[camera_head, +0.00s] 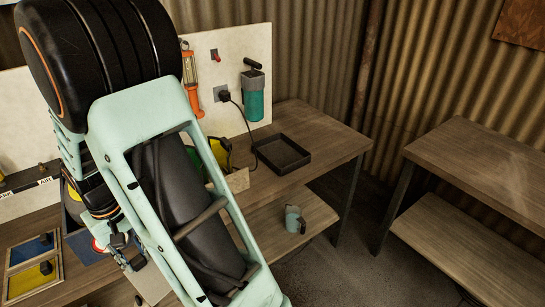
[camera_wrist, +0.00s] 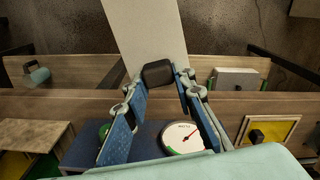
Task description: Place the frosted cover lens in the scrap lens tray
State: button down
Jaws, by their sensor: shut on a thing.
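My gripper (camera_head: 128,257) is at the lower left in the head view, in front of the workbench. In the wrist view my gripper (camera_wrist: 165,85) has its blue fingers closed around a black block-shaped grip. The grip belongs to a flat pale plate, which looks like the frosted cover lens (camera_wrist: 146,32); it extends beyond the fingertips. The lens also shows in the head view (camera_head: 150,284) as a pale panel below my gripper, partly hidden by my arm. A shallow black tray, apparently the scrap lens tray (camera_head: 282,154), sits at the bench's right end. It looks empty.
Framed blue and yellow panels (camera_head: 33,265) lie at the bench's left. A teal canister (camera_head: 253,95) hangs on the backboard. A mug (camera_head: 294,220) stands on the lower shelf. Another bench (camera_head: 480,165) is clear.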

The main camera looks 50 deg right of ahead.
aim_at(280, 156)
jog(key=l, duration=0.95)
jog(key=k+l, duration=0.1)
jog(key=l, duration=1.15)
jog(key=i+l, duration=0.1)
jog(key=l, duration=0.2)
jog(key=i+l, duration=0.35)
jog(key=i, duration=0.05)
